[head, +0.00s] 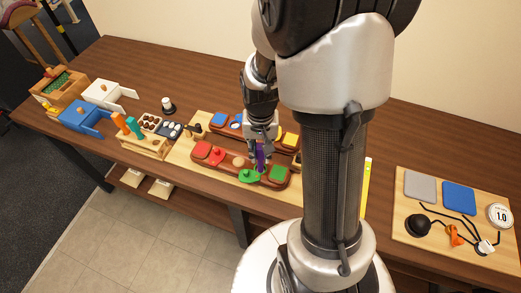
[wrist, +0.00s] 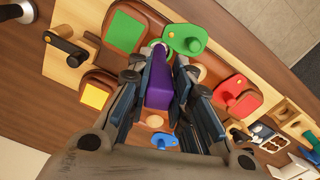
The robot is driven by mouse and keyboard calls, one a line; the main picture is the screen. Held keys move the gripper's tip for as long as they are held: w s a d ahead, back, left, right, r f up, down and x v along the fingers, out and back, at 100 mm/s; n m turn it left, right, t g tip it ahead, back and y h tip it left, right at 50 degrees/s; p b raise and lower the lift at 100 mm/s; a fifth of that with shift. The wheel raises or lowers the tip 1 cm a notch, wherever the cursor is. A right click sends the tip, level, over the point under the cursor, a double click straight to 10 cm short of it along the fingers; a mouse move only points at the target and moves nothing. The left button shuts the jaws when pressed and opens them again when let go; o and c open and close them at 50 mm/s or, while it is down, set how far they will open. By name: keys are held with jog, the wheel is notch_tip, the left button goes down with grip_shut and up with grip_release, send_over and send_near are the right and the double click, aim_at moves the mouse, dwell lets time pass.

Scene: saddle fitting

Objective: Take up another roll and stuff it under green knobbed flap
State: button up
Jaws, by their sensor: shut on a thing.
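My gripper (head: 260,148) is shut on a long purple piece, which looks like the roll (wrist: 158,88). The roll stands between both fingers in the wrist view, and its lower part shows in the head view (head: 260,158). The green knobbed flap (head: 250,176) is on the near brown board, just in front of the roll. It also shows at the top of the wrist view (wrist: 186,34), beyond the roll's far end. A pale grey bit lies between the roll's end and the flap. I cannot tell whether the roll touches the flap.
A red knobbed flap (wrist: 236,92) lies right of the green one in the wrist view. A green square (head: 280,173) is on the same brown board (head: 231,169). Small cabinets (head: 102,93) stand at left, and a wired panel (head: 428,246) lies at right.

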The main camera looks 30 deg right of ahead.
jog(key=shift+r+p, duration=3.3)
jog(key=shift+r, duration=0.7)
jog(key=shift+f, duration=0.1)
